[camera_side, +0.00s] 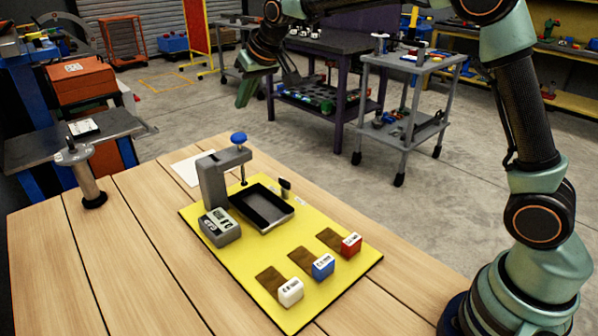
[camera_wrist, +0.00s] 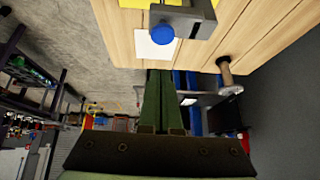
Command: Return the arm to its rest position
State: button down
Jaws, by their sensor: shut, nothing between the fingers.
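My gripper (camera_side: 243,98) hangs in the air beyond the far edge of the wooden table, at the upper middle of the side view. Its green fingers point down and are closed together with nothing between them; they also show in the wrist view (camera_wrist: 160,75). My arm reaches from the base at the lower right, up and across the top of the side view, where part of it leaves the frame. The gripper is apart from everything on the table.
A yellow board (camera_side: 345,268) on the table (camera_side: 140,235) carries a grey clamp (camera_side: 212,182) with a blue knob (camera_side: 238,138), a black tray (camera_side: 262,208), a grey box (camera_side: 220,228), and white (camera_side: 291,291), blue (camera_side: 322,267) and red (camera_side: 350,246) blocks. A post (camera_side: 88,180) stands left.

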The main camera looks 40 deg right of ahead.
jog(key=s+d+r, duration=0.2)
jog(key=s, duration=0.5)
jog(key=s+d+r, duration=0.2)
jog(key=s, duration=0.5)
jog(key=s+d+f, duration=0.1)
jog(key=s+f, duration=0.2)
jog(key=s, duration=0.5)
jog(key=s+d+f+g, duration=0.1)
jog(key=s+f, duration=0.2)
jog(key=s, duration=0.5)
jog(key=shift+d+h, duration=0.35)
jog(key=shift+h, duration=0.05)
